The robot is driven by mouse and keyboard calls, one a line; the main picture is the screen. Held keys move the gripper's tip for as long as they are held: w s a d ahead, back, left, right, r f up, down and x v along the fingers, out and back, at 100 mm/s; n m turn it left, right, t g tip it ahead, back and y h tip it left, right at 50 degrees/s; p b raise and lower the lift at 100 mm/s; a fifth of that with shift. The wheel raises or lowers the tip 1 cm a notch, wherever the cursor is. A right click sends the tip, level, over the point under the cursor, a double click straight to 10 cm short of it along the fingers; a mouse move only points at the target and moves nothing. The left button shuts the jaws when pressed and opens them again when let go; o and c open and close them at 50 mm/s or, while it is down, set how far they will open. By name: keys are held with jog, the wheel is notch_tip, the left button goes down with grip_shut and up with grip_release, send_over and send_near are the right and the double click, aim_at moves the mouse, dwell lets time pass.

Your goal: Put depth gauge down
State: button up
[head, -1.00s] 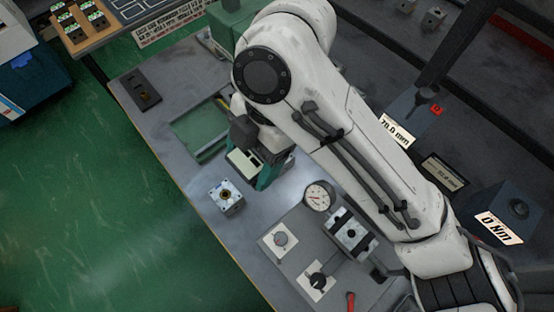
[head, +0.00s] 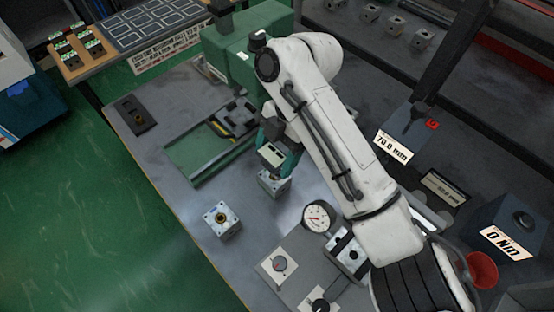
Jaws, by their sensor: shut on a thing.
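My gripper (head: 281,160) with teal fingers is left of centre in the head view, below the end of my white arm. It is shut on the depth gauge (head: 271,154), a dark grey body with a pale display face. The gauge is above or at a metal valve block (head: 273,184); I cannot tell whether they touch. The gauge's lower end is hidden. A green-edged tray (head: 190,175) lies to the left of the gripper, with a dark and yellow tool (head: 236,117) in its far part.
Another valve block (head: 222,220) with a brass centre stands near the bench's left edge. A round dial (head: 318,216) and a fixture plate (head: 279,266) are at the front. A green machine (head: 245,55) stands behind the tray. The near part of the tray is bare.

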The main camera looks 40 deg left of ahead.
aim_at(277, 158)
jog(key=shift+w+a+f, duration=0.25)
jog(key=shift+w+f, duration=0.2)
jog(key=shift+f, duration=0.05)
notch_tip(277, 158, down, 3)
jog(key=shift+r+p, duration=0.1)
jog(key=shift+p, duration=0.3)
jog(key=shift+f+b, duration=0.35)
jog(key=shift+f, duration=0.2)
jog(key=shift+f, duration=0.1)
jog(key=o, duration=1.3)
jog(key=shift+c, duration=0.2)
jog(key=shift+w+r+p, duration=0.1)
jog(key=shift+r+p, duration=0.35)
jog(key=shift+r, duration=0.3)
jog(key=b+v, duration=0.1)
jog(key=v, duration=1)
jog(key=shift+r+b, duration=0.25)
jog(key=shift+b, duration=0.05)
